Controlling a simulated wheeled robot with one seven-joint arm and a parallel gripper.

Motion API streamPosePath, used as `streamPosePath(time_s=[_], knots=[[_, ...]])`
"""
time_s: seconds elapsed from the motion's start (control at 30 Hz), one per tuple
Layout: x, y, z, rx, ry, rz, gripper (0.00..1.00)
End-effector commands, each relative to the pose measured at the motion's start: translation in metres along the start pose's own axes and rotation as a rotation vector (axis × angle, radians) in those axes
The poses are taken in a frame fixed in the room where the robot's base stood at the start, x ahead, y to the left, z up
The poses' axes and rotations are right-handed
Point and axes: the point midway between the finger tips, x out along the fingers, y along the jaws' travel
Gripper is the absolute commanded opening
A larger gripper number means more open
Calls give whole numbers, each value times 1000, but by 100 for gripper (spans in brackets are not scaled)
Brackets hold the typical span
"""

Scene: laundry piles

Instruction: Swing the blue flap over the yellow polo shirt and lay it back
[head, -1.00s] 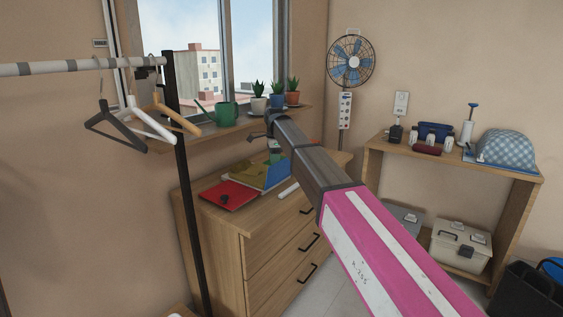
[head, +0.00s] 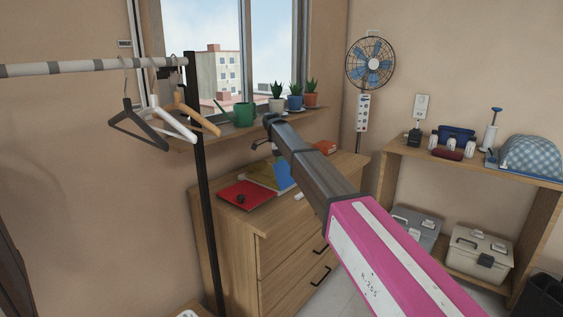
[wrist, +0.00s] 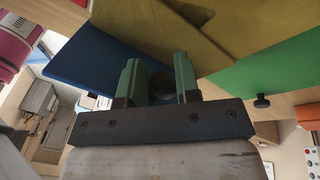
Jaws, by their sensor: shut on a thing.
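The folding board lies on the wooden dresser, with its red panel (head: 247,192) at the left and a black knob on it. The yellow polo shirt (head: 262,172) lies on the board, and the blue flap (head: 281,176) shows to its right, seemingly tilted. In the wrist view the blue flap (wrist: 85,62) is at the left, the mustard shirt (wrist: 215,35) above, and a green panel (wrist: 275,75) with a black knob at the right. My gripper (wrist: 160,85) has its green fingers around a dark round knob at the blue flap's edge. In the head view my arm hides the fingers.
The dresser (head: 270,235) stands below a window sill with potted plants and a green watering can (head: 243,114). An orange box (head: 325,147) sits at the dresser's back. A rail with hangers (head: 140,130) is at the left, a shelf (head: 475,165) at the right.

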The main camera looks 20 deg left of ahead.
Motion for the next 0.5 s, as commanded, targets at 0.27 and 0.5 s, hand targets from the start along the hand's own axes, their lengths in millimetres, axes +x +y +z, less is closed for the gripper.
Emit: streamPosePath(time_s=[0.27,0.5], knots=[[10,-14,-10,8,18,-21,0],[11,-13,-11,9,18,-21,53]])
